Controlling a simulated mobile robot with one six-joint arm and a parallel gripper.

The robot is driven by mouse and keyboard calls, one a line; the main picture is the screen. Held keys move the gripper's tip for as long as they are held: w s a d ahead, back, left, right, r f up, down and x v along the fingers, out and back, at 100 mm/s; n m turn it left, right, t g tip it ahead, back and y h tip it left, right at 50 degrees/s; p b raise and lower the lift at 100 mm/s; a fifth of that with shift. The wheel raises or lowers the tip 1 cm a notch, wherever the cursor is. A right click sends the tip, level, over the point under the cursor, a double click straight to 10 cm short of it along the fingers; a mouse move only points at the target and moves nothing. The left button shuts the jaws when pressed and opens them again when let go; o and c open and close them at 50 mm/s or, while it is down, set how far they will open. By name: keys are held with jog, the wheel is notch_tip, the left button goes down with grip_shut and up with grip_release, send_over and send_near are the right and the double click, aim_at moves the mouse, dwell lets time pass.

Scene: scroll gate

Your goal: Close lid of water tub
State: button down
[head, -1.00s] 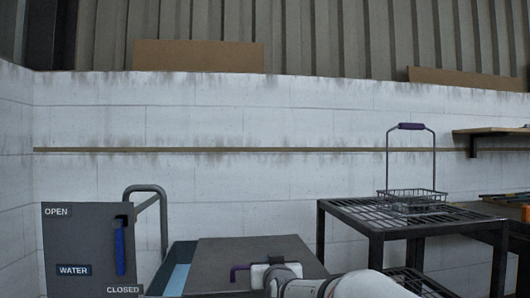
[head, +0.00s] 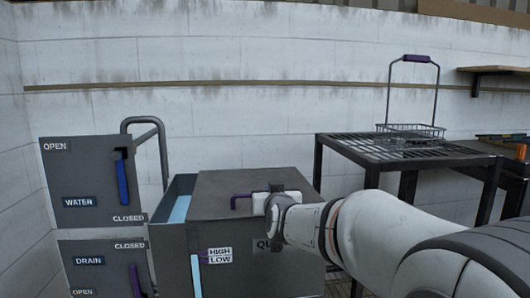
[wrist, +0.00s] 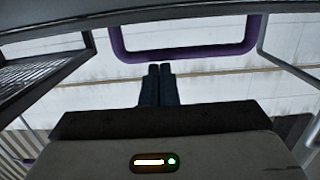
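The water tub (head: 175,255) is a dark grey box with HIGH and LOW marks on its front. Its flat grey lid (head: 225,185) covers the right and middle part of the top. A strip at the left is open and shows blue water (head: 180,209). In the head view, the fingertips are hard to make out.
At the left, grey panels carry a blue WATER lever (head: 122,180), down by CLOSED, and a purple DRAIN lever (head: 137,280). A bent grey rail (head: 162,150) stands behind them. A black rack (head: 400,150) with a wire basket (head: 410,132) stands right. A white wall is behind.

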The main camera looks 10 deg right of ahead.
jog(key=r, duration=0.1)
jog(key=s+r+p, duration=0.1)
jog(key=r, duration=0.1)
jog(key=shift+s+r, duration=0.1)
jog(key=shift+s, duration=0.05)
jog(key=s+f+p, duration=0.1)
jog(key=s+f, duration=0.3)
jog(key=s, duration=0.4)
jog(key=s+d+r+g+p, duration=0.2)
jog(key=s+r+g+p, duration=0.5)
jog(key=s+p, duration=0.5)
jog(key=s+d+r+g+p, duration=0.3)
jog(key=s+r+g+p, duration=0.4)
jog(key=p, duration=1.4)
jog(key=s+r, duration=0.3)
jog(key=s, duration=0.2)
jog(key=shift+s+d+h+p, duration=0.2)
jog(key=shift+s+h+p, duration=0.1)
jog(key=shift+s+p, duration=0.1)
